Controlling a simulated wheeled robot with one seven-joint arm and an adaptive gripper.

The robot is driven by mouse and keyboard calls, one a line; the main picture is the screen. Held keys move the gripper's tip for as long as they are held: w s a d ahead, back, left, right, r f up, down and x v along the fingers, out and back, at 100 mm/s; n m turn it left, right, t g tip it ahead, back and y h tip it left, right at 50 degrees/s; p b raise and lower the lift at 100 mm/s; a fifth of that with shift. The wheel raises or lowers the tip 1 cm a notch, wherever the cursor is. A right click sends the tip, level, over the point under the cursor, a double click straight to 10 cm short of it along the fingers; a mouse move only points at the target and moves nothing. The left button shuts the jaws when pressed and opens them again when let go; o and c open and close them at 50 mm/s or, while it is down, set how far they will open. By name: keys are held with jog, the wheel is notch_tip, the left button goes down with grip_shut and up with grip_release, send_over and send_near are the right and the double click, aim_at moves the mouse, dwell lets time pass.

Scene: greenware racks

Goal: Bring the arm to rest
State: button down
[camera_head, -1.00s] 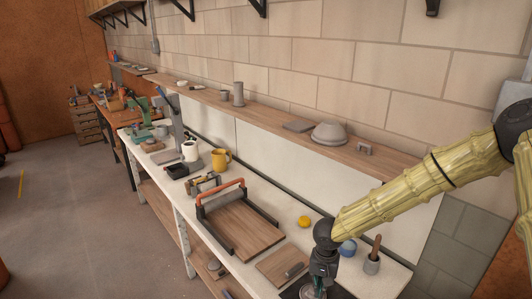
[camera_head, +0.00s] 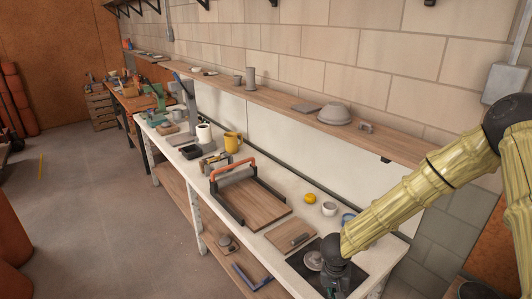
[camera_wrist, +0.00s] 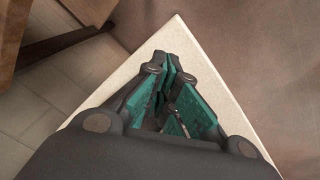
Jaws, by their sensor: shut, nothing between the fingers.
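My gripper (camera_head: 334,284) is at the lower right of the head view, at the end of my arm, low over the near end of the white bench (camera_head: 297,216). It points downward and stands by a dark mat (camera_head: 353,269). In the wrist view my gripper (camera_wrist: 168,66) has its teal-padded fingers drawn together with nothing held. Behind the fingers lies the bare pale corner of the bench top (camera_wrist: 178,33). Whether the fingertips touch anything is hidden in the head view.
A round grey piece (camera_head: 314,261) sits on the mat beside my gripper. A wooden board (camera_head: 291,236), a white bowl (camera_head: 329,208), a yellow ball (camera_head: 310,198) and an orange-handled frame (camera_head: 232,166) stand nearby. A wall shelf (camera_head: 290,113) runs above.

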jog(key=s+f+n+y, duration=0.1)
jog(key=s+f, duration=0.3)
jog(key=s, duration=0.7)
jog(key=s+f+n, duration=0.1)
jog(key=s+f, duration=0.3)
jog(key=s, duration=0.6)
jog(key=s+f+n+y, duration=0.15)
jog(key=s+f, duration=0.25)
jog(key=s, duration=0.7)
notch_tip(320, 180, down, 14)
jog(key=b, duration=1.3)
jog(key=shift+d+r+h+b, duration=0.15)
jog(key=shift+d+h+b, duration=0.25)
jog(key=shift+h, duration=0.05)
